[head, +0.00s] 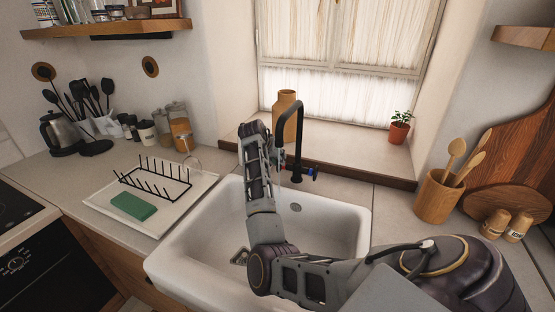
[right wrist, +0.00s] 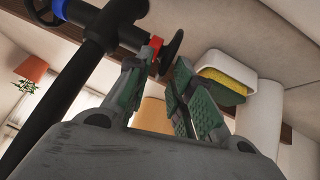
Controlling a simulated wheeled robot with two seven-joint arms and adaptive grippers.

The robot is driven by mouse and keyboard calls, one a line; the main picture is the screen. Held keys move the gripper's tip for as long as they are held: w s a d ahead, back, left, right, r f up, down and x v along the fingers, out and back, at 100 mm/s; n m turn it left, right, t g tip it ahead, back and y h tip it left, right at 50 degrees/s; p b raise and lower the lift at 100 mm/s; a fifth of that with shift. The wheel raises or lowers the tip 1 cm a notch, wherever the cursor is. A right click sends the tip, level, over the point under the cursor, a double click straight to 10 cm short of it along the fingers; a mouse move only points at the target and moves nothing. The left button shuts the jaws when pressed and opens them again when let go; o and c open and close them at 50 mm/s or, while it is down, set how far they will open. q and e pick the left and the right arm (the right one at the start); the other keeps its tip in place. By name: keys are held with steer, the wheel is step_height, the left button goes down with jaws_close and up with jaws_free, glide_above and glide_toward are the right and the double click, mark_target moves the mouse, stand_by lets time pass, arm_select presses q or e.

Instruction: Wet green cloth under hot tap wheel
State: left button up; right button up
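A folded green cloth (head: 133,206) lies on the white draining tray left of the sink. The black tap (head: 291,125) stands behind the sink. Its red-marked hot wheel (right wrist: 171,53) shows in the right wrist view; the blue-marked side (head: 311,173) is on the tap's right. My right gripper (right wrist: 168,58) has its fingers apart, with the hot wheel at and between the fingertips; I cannot tell if they touch it. In the head view my right arm hides most of that gripper. My left gripper is out of view.
The white sink (head: 345,215) is under my right arm. A black rack (head: 155,182) stands on the tray (head: 190,212). A vase (head: 285,104) and a potted plant (head: 399,127) stand on the sill. A yellow-green sponge (right wrist: 226,84) sits in a white holder (right wrist: 232,66) near the gripper.

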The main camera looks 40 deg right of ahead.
steer(key=v, duration=1.2)
stand_by(0.5)
steer(key=shift+a+f, duration=0.1)
steer(key=shift+a, duration=0.05)
stand_by(0.5)
